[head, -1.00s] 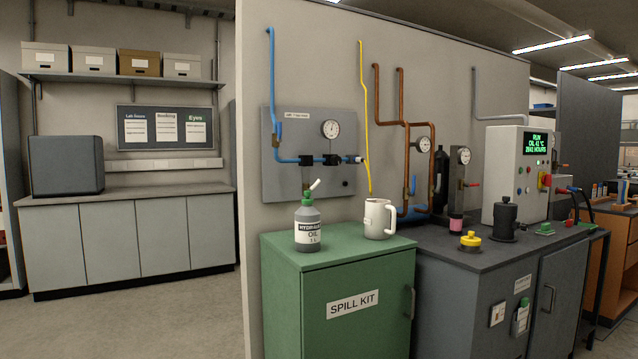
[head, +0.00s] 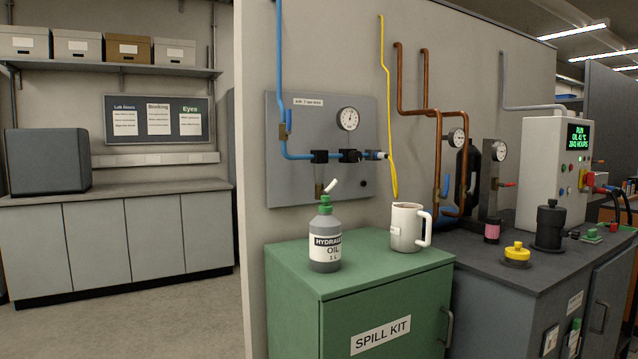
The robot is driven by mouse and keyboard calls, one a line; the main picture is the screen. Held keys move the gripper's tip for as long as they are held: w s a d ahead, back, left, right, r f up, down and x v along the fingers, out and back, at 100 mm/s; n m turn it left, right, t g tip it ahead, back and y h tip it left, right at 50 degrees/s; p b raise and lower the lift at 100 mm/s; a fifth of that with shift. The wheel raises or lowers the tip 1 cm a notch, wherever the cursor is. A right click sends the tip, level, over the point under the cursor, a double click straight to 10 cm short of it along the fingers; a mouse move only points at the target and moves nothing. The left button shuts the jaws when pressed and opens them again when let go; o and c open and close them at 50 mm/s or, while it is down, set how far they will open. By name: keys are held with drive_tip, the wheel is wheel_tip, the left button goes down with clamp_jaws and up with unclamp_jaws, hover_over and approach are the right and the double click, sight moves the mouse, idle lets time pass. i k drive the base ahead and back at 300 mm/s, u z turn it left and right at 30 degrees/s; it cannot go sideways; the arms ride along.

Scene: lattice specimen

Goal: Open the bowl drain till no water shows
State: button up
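My gripper is not in view. No bowl with water in it can be made out from here. A grey wall panel (head: 285,110) carries a blue pipe (head: 297,154) with black fittings (head: 350,156), a round gauge (head: 348,118) and a blue-handled valve (head: 286,125). A small metal piece (head: 319,189) hangs below the pipe, partly hidden by the oil bottle's spout. On the dark bench, a small pink cup-like part (head: 492,231) sits low by a grey upright (head: 489,190) with a gauge. I cannot tell whether it is a bowl or has a drain.
A hydraulic oil bottle (head: 325,245) and a white mug (head: 405,228) stand on the green spill kit cabinet (head: 330,295), in front of the panel. A yellow-capped part (head: 516,252) and a black cylinder (head: 549,228) stand on the bench. Floor (head: 200,320) is clear at left.

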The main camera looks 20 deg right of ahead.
sight(324, 193)
drive_tip(key=u, duration=0.35)
drive_tip(key=i, duration=0.55)
drive_tip(key=u, duration=0.8)
drive_tip(key=i, duration=0.5)
drive_tip(key=u, duration=0.35)
